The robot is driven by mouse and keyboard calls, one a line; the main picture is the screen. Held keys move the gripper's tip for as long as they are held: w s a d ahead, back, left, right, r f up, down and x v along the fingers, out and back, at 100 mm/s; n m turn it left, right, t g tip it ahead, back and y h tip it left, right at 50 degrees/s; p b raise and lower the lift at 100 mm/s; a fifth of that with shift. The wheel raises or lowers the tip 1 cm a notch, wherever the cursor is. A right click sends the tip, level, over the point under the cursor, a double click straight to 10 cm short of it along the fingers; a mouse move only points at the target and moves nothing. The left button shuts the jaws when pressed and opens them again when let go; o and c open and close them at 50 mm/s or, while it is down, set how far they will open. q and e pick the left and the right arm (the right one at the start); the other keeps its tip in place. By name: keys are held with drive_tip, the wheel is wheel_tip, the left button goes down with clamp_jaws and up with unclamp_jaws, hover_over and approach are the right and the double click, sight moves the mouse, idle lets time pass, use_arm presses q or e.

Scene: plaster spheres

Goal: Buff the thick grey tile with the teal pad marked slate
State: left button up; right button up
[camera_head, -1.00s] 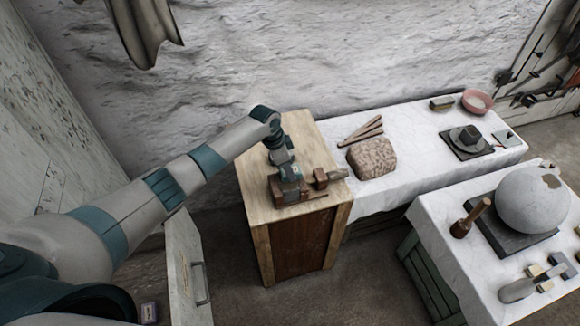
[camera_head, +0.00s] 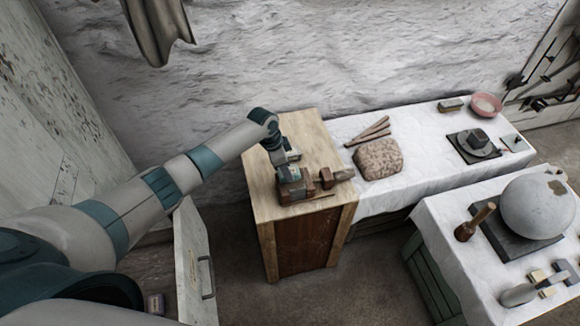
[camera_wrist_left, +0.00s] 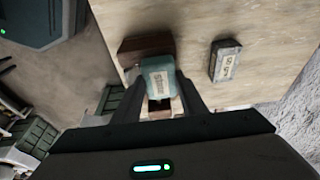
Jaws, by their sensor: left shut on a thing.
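My left gripper (camera_wrist_left: 157,100) is shut on a small teal pad (camera_wrist_left: 158,76) with a pale label; the lettering is too small to read. In the head view the gripper (camera_head: 291,174) is low over the wooden bench, beside a brown wooden block-like fixture (camera_head: 326,178). A brown piece (camera_wrist_left: 146,46) lies just beyond the pad in the wrist view; I cannot tell if they touch. A dark grey labelled block (camera_wrist_left: 226,60) lies apart on the bench. I cannot make out the thick grey tile for certain. My right gripper is not in view.
The wooden bench (camera_head: 300,130) has bare top at its back and left. A white-covered table (camera_head: 410,125) joins it, with a rough brown stone (camera_head: 378,158) and wooden strips (camera_head: 370,131). A front table holds a plaster sphere (camera_head: 537,207) and a mallet (camera_head: 474,222).

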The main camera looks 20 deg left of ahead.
use_arm(q)
drive_tip(key=shift+s+a, duration=0.2)
drive_tip(key=shift+a, duration=0.05)
drive_tip(key=shift+f, duration=0.1)
drive_tip(key=shift+d, duration=0.1)
drive_tip(key=shift+w+d+r, duration=0.65)
drive_tip(key=shift+d+r, duration=0.1)
drive_tip(key=shift+d, duration=0.1)
drive_tip(key=shift+r+p, duration=1.3)
drive_tip(key=shift+p, duration=0.1)
